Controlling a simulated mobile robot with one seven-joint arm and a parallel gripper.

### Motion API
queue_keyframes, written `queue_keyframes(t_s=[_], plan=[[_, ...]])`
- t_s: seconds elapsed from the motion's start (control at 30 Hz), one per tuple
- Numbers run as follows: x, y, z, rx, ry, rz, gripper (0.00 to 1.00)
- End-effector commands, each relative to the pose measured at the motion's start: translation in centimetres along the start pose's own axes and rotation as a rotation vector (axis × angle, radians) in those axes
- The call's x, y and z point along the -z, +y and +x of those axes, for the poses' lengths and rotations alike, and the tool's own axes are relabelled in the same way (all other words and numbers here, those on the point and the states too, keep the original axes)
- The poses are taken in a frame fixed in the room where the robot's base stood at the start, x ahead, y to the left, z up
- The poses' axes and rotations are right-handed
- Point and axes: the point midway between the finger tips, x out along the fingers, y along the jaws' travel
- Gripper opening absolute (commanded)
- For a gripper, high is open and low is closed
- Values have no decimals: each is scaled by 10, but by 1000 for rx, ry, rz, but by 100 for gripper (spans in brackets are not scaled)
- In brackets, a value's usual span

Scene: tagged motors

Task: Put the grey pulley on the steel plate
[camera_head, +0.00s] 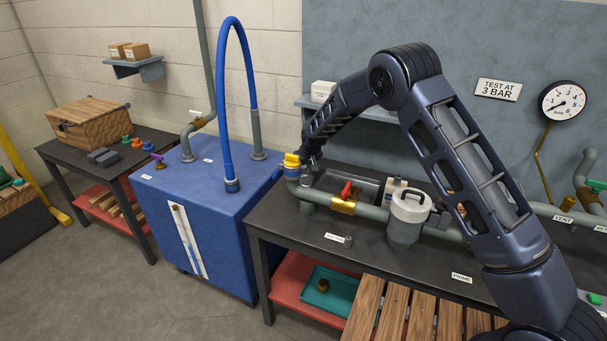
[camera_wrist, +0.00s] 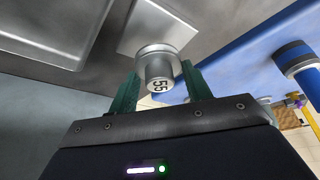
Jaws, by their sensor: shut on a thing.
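The grey pulley (camera_wrist: 157,62) is a small stepped metal cylinder marked 55. It sits between the two green fingers of my gripper (camera_wrist: 162,82), which are shut on it. A pale square plate (camera_wrist: 150,22), which looks like the steel plate, lies beyond the pulley in the wrist view. The pulley overlaps the plate's edge in the picture; I cannot tell whether they touch. In the head view my gripper (camera_head: 308,167) is low over the back left of the dark bench, beside the yellow-capped pipe elbow. The pulley and the plate cannot be made out there.
A metal basin (camera_head: 352,184) is set in the bench (camera_head: 300,232); a basin rim also shows at the wrist view's left. A pipe with a red-handled valve (camera_head: 345,198) and a grey lidded canister (camera_head: 407,218) stand in front. A blue cabinet (camera_head: 190,205) with a hose adjoins on the left.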

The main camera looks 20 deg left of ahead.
Motion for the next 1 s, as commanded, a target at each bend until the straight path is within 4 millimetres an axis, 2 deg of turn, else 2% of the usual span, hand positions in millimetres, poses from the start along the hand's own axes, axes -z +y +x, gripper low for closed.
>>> queue_keyframes(t_s=[0.1,0.2,0.6,0.63,0.7,1.0], plan=[[-8,0,18,0,-2,1,24],[-12,0,25,0,-1,0,24],[-13,0,29,0,-1,0,24],[-13,0,29,0,-1,0,55],[-13,0,29,0,-1,0,68],[-13,0,28,0,0,0,71]])
